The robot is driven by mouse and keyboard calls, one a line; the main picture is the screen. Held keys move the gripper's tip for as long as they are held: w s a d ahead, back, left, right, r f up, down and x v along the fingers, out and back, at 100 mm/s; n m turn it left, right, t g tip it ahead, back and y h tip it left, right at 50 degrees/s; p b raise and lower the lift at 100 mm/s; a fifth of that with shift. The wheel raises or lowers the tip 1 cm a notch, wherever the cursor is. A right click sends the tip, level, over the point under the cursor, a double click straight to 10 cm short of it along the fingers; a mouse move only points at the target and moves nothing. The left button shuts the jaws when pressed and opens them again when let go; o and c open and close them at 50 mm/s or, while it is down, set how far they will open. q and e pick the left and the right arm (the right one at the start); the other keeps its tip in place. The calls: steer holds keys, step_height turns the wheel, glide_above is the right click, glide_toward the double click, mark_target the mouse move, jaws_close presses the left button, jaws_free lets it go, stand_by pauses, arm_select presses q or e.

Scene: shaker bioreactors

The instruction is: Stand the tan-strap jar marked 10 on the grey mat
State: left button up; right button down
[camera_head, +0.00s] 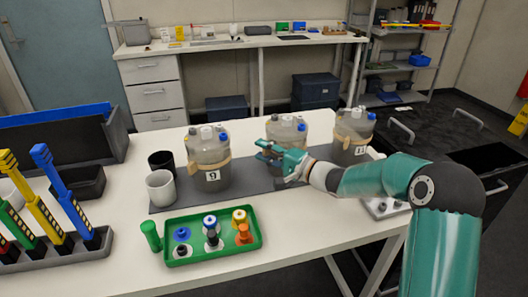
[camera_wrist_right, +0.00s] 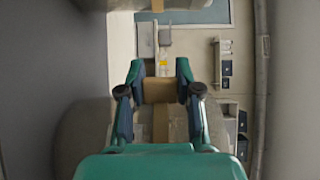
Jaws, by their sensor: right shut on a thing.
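The middle tan-strap jar (camera_head: 287,132), with white and blue caps, stands out behind my right gripper (camera_head: 264,151). Its number and lower part are hidden, so I cannot tell whether its base touches the mat. The right gripper is shut on its tan strap; the right wrist view shows the tan piece (camera_wrist_right: 158,90) between both fingers. The grey mat (camera_head: 247,178) runs along the table under the jars. The jar marked 9 (camera_head: 208,152) stands on its left part, and the jar marked 11 (camera_head: 352,130) is at its right end. My left gripper is not in view.
A black cup (camera_head: 161,160) and a white cup (camera_head: 161,188) stand left of jar 9. A green tray (camera_head: 215,250) with small coloured parts lies in front of the mat. A rack with coloured pipettes (camera_head: 55,256) is at the left. Bare mat shows between jar 9 and the middle jar.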

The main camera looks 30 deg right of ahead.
steer(key=c, duration=0.8)
jaws_free()
steer(key=shift+s+d, duration=0.1)
steer(key=b+v, duration=0.2)
steer(key=v, duration=0.9)
steer(key=shift+s+d+r, duration=0.1)
steer(key=shift+s+d, duration=0.05)
steer(key=shift+s, duration=0.2)
